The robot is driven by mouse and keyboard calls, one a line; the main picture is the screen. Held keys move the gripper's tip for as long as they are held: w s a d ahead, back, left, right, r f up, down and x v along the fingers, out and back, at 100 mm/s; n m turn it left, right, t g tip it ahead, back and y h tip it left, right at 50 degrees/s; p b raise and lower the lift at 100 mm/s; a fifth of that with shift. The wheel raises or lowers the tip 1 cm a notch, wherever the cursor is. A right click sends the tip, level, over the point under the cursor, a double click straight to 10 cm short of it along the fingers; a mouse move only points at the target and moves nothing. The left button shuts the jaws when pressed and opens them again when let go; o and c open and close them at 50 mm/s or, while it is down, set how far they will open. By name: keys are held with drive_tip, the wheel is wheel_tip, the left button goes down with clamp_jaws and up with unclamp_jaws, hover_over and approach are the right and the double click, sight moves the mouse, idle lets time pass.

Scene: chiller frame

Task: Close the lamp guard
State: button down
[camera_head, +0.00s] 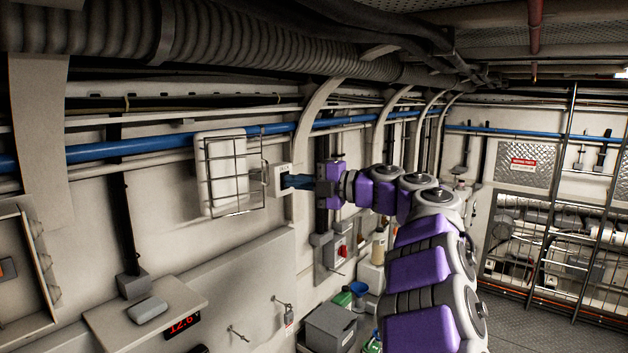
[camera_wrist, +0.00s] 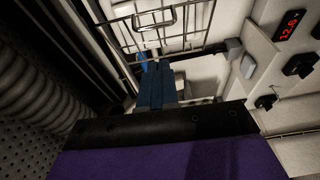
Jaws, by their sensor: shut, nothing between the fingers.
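The lamp (camera_head: 200,178) is a pale rounded panel on the left wall in the head view. Its wire guard (camera_head: 237,173) stands in front, displaced to the right so its right edge overhangs the lamp; it looks partly open. A small wire handle loop (camera_head: 265,172) is on that right edge. In the wrist view the guard's bars (camera_wrist: 185,45) and the loop (camera_wrist: 147,18) cross the top. My gripper (camera_head: 283,182) has blue fingers, shut and empty, pointing left just right of the guard. In the wrist view the fingertips (camera_wrist: 155,66) appear near the bars; contact cannot be told.
A white wall plate (camera_head: 282,171) is behind my fingers. A blue pipe (camera_head: 130,148) runs along the wall above. A shelf (camera_head: 150,310) and a grey box (camera_head: 328,328) are below. A ribbed duct (camera_head: 240,40) runs overhead. Open floor (camera_head: 515,325) lies at right.

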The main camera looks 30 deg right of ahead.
drive_tip(key=w+a+p, duration=0.1)
drive_tip(key=w+p, duration=0.1)
drive_tip(key=w, duration=0.4)
idle(0.3)
drive_tip(key=shift+a, duration=0.2)
